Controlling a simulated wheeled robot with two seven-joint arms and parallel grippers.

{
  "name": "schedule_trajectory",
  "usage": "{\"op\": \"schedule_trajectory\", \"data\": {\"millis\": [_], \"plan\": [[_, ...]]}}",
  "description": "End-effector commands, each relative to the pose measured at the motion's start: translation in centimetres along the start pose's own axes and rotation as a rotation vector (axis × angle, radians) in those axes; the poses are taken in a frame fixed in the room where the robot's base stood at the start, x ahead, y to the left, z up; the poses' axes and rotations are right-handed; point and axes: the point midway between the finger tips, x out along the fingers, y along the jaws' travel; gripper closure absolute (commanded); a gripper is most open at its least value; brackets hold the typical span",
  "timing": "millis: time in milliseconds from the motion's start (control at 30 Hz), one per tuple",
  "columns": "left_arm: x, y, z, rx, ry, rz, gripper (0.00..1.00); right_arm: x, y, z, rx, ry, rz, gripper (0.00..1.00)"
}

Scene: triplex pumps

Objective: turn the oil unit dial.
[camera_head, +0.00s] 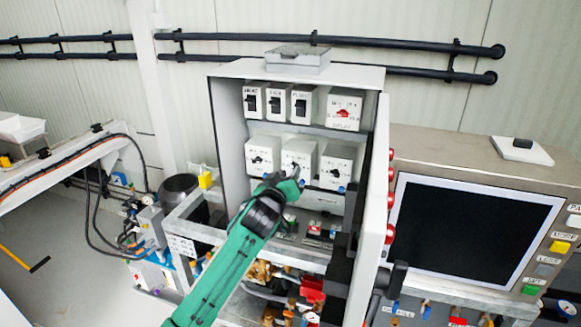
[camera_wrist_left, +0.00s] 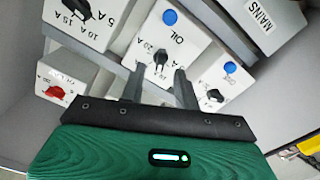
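The oil unit (camera_head: 299,148) is the middle pale box of the lower row in the open cabinet. In the left wrist view the oil unit (camera_wrist_left: 190,38) appears upside down, with a blue button and a black dial (camera_wrist_left: 160,58). My left gripper (camera_head: 286,175) is in front of this unit and partly covers its lower front. In the wrist view the two fingers of my left gripper (camera_wrist_left: 160,80) are apart, one to each side of the dial, with nothing held. Whether the fingertips touch the dial cannot be told. My right gripper is not in view.
Similar dial units stand left (camera_head: 262,148) and right (camera_head: 337,160) of the oil unit. Above are several black-switch boxes (camera_head: 277,100) and a red-dial box (camera_head: 344,105). The open cabinet door (camera_head: 372,215) stands close on the right, beside a dark screen (camera_head: 470,230).

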Motion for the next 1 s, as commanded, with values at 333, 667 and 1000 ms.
{"op": "schedule_trajectory", "data": {"millis": [333, 667, 1000], "plan": [[2.0, 0.0, 0.0, 0.001, 0.0, 0.0, 0.68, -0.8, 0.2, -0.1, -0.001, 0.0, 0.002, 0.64], [2.1, 0.0, 0.0, 0.001, 0.0, 0.0, 0.82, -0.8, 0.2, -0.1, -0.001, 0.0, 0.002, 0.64], [2.1, 0.0, 0.0, 0.006, 0.0, 0.0, 1.0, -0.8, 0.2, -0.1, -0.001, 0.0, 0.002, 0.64]]}}
